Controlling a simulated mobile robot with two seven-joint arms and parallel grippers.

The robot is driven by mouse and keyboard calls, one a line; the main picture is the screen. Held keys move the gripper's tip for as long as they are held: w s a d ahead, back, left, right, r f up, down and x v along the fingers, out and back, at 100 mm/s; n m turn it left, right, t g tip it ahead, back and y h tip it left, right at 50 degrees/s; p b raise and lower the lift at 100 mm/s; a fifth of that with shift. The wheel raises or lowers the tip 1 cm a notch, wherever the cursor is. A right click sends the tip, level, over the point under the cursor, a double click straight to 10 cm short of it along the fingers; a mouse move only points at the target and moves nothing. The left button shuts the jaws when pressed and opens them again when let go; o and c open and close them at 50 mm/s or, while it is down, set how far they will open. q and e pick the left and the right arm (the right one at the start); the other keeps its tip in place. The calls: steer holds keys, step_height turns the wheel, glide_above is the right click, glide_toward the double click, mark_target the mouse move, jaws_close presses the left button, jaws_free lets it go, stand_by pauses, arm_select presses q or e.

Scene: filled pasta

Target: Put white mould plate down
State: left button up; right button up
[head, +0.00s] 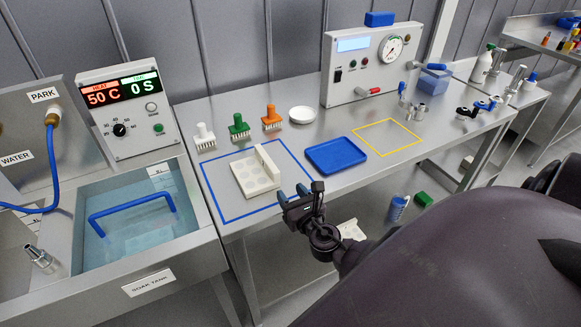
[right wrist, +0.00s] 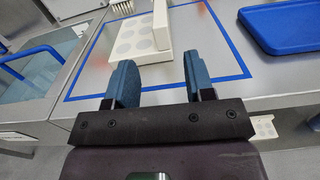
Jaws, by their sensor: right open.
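The white mould plate (head: 247,179) lies flat on the steel table inside the blue taped square (head: 226,217). It has round hollows and a raised upright bar along its right side. It also shows in the right wrist view (right wrist: 128,41), beyond the fingertips. My right gripper (head: 293,195) is open and empty, on the near side of the plate and apart from it. In the right wrist view its two blue fingers (right wrist: 157,80) are spread with nothing between them. My left gripper is not in view.
A blue tray (head: 336,154) lies right of the square, beside a yellow taped square (head: 388,137). Green (head: 239,126), orange (head: 271,118) and white (head: 204,136) pin stamps and a white dish (head: 303,114) stand behind. A soak tank (head: 131,229) is at left.

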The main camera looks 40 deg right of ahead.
steer(key=s+a+f+m+g+y, duration=0.1)
steer(key=s+m, duration=0.4)
steer(key=m, duration=0.5)
steer(key=s+a+f+m+g+y, duration=0.1)
steer(key=s+a+f+m, duration=0.4)
steer(key=m, duration=0.6)
steer(key=s+a+f+m+g+y, duration=0.2)
steer(key=s+m, duration=0.3)
steer(key=m, duration=0.6)
steer(key=shift+s+a+f+g, duration=0.25)
steer(key=shift+a+f+g, duration=0.55)
steer(key=shift+a, duration=0.1)
steer(key=shift+c, duration=0.3)
